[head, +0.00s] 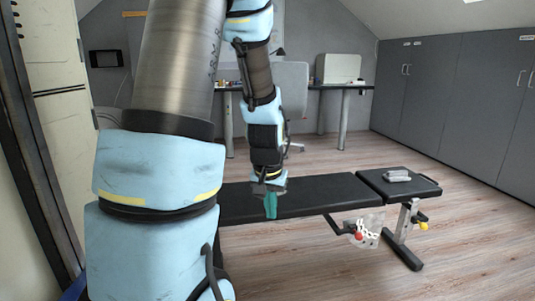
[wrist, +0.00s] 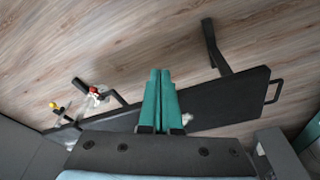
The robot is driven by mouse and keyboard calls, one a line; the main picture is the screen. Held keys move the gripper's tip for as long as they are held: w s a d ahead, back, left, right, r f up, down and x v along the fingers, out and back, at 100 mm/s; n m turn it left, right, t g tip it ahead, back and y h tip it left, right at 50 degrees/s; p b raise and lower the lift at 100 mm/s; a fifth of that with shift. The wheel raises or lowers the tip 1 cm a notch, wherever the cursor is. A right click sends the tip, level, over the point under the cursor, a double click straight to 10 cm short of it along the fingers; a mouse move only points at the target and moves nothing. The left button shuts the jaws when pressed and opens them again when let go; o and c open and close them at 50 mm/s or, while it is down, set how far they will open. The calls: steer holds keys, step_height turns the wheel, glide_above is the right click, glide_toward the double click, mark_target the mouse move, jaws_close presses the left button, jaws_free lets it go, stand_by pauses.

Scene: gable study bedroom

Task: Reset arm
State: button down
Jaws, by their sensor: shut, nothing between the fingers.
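My gripper (head: 271,205) hangs pointing down at the end of my arm, in front of the black bench in the head view. In the wrist view its two green fingers (wrist: 160,96) lie together, shut, with nothing between them. My blue and grey arm fills the left and middle of the head view and hides part of the room and the bench's left end.
A black weight bench (head: 315,196) stands on the wood floor, with a small grey object (head: 397,175) on its right end. Behind are a desk (head: 330,88), a chair (head: 291,90) and grey cabinets (head: 450,95). Floor at the front right is clear.

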steer(key=s+a+r+n+g, duration=0.1)
steer(key=s+a+r+n, duration=0.15)
steer(key=s+a, duration=0.55)
step_height(320, 180, up, 30)
steer(key=p, duration=2.9)
steer(key=shift+s+d+f, duration=0.15)
steer(key=shift+s+f, duration=0.05)
steer(key=shift+s, duration=0.1)
